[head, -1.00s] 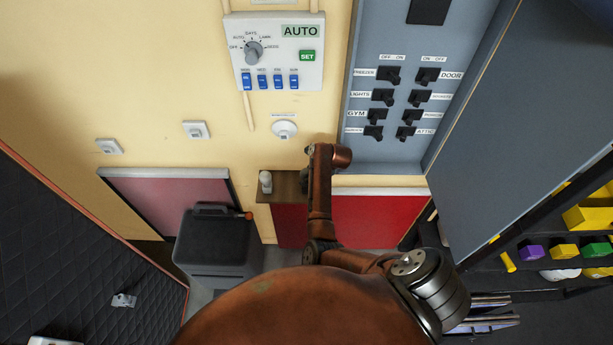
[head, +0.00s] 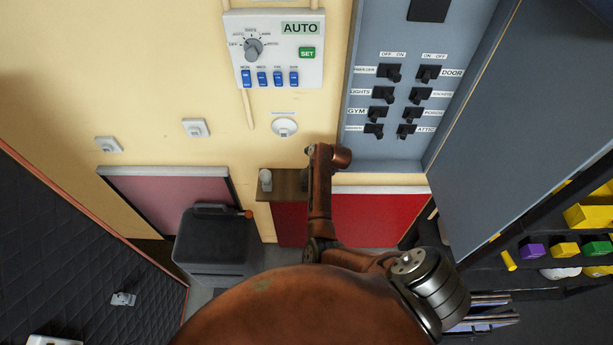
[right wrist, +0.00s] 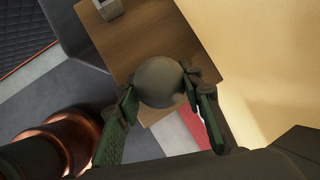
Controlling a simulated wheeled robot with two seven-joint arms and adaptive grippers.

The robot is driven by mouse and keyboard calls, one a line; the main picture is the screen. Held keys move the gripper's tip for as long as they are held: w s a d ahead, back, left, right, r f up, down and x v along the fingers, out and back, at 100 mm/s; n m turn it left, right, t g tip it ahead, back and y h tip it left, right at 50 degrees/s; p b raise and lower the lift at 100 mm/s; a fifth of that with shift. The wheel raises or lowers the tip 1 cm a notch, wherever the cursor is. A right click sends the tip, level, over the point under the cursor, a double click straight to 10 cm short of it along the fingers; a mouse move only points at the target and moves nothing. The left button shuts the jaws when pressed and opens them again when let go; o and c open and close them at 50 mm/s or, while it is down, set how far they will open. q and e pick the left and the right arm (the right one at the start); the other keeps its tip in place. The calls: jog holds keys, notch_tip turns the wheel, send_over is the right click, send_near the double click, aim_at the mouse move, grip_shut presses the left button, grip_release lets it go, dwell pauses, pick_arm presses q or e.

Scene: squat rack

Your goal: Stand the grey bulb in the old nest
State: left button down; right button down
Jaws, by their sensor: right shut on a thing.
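The grey bulb (right wrist: 161,82) is round and dull in the right wrist view. My right gripper (right wrist: 160,92) is shut on it, with one green finger on each side. The bulb shows in front of a brown wooden shelf top (right wrist: 150,35); its height above the wood is hard to tell. In the head view my copper arm hides the gripper and the bulb. A small pale holder (head: 265,180) stands at the left end of the shelf, and it also shows in the right wrist view (right wrist: 108,8). I cannot tell whether it is the old nest. My left gripper is out of view.
A round white wall fitting (head: 284,127) is above the shelf. A grey switch panel (head: 397,150) and its open door (head: 525,130) are to the right. A dark bin (head: 214,240) stands at the lower left, beside a red panel (head: 385,218).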

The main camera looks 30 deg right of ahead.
jog(key=shift+f, duration=0.4)
jog(key=c, duration=1.2)
grip_release()
jog(key=shift+c, duration=0.2)
jog(key=shift+r, duration=0.1)
jog(key=shift+r+p, duration=0.4)
jog(key=shift+r, duration=4.05)
